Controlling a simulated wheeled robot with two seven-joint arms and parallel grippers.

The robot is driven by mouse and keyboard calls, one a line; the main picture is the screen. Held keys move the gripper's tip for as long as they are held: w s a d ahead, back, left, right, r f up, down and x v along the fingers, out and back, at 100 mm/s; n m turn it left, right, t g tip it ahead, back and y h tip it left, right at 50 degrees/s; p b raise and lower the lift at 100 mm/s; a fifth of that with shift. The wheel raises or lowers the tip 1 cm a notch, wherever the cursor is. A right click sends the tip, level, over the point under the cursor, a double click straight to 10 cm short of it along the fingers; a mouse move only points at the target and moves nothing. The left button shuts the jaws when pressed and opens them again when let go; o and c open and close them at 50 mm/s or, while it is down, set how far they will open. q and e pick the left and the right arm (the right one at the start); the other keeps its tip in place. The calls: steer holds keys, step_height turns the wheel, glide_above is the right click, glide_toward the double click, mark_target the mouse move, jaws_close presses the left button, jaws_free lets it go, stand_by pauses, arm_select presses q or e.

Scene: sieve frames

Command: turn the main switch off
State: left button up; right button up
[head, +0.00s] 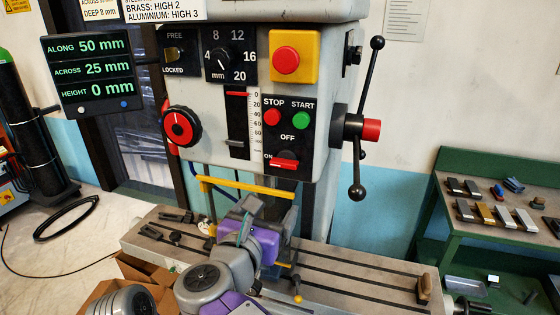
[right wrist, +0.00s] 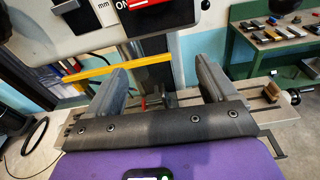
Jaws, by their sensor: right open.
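The main switch (head: 284,161) is a red lever on the black panel at the lower right of the machine head. Its handle lies level, beside the ON label and below the OFF label. In the right wrist view the red lever (right wrist: 145,3) shows at the top edge, partly cut off. My right gripper (head: 266,206) is below the panel, apart from the switch. In the right wrist view its fingers (right wrist: 162,70) are spread, with nothing held between them. My left gripper is not in view.
A yellow guard bar (head: 245,186) crosses below the machine head. A red STOP button (head: 271,117) and a green START button (head: 300,120) sit above the switch. A lever handle (head: 357,190) stands to the right. The slotted machine table (head: 350,268) lies below.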

steer(key=t, duration=0.1)
glide_toward(283, 164)
steer(key=w, duration=0.1)
steer(key=p+x, duration=0.1)
steer(key=x, duration=0.6)
steer(key=shift+w+d, duration=0.2)
steer(key=shift+w, duration=0.1)
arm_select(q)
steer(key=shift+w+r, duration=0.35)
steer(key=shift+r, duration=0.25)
